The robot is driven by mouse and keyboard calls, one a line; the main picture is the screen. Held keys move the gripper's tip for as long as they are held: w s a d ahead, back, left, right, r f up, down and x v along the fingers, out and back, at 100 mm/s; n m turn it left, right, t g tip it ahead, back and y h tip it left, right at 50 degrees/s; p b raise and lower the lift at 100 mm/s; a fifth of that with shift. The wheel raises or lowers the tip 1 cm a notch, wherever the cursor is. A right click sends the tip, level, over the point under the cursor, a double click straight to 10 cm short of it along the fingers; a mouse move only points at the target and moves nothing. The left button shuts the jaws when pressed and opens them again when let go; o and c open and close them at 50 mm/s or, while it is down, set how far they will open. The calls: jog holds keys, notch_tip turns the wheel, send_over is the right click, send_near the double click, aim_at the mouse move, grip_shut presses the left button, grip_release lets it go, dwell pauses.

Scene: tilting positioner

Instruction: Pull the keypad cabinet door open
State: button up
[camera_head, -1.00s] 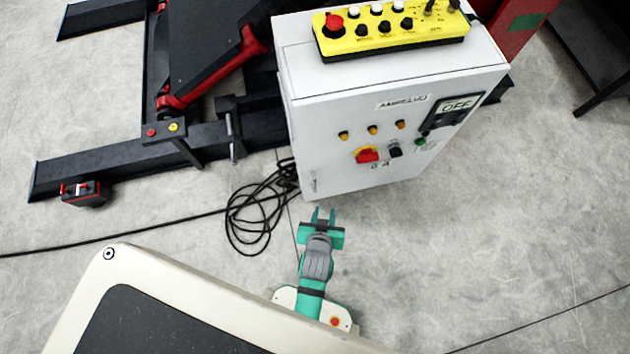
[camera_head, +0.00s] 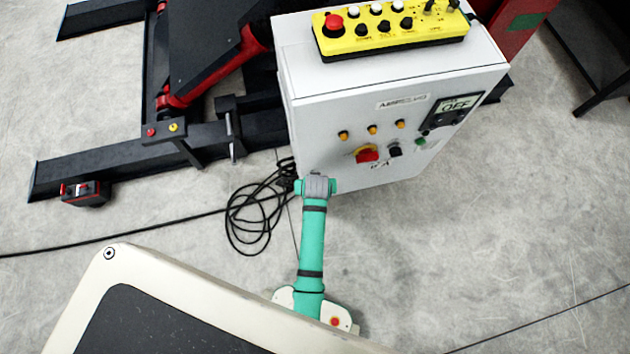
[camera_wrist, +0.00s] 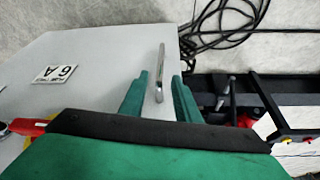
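The white keypad cabinet (camera_head: 345,125) stands upright with its door shut, its front facing me. In the wrist view the door (camera_wrist: 100,70) fills the left side, and its slim metal handle (camera_wrist: 160,72) stands out near the door's edge. My gripper (camera_wrist: 158,88) is open, with one green finger on each side of the handle; I see a gap on both sides, and contact is not visible. In the head view my green arm reaches to the cabinet's lower left corner, and my wrist (camera_head: 316,186) hides the handle and fingers.
A yellow control box (camera_head: 390,30) sits on the cabinet top. Black cables (camera_head: 255,215) lie coiled on the floor left of the cabinet. A dark lift frame (camera_head: 130,150) stands behind at the left. The floor right of my arm is clear.

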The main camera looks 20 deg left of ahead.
jog(key=x, duration=0.5)
jog(key=shift+w+f, duration=0.1)
jog(key=shift+w, duration=0.1)
jog(key=shift+a+f, duration=0.25)
jog(key=shift+f, duration=0.3)
jog(key=shift+w+d, duration=0.1)
jog(key=shift+d, duration=0.15)
grip_shut()
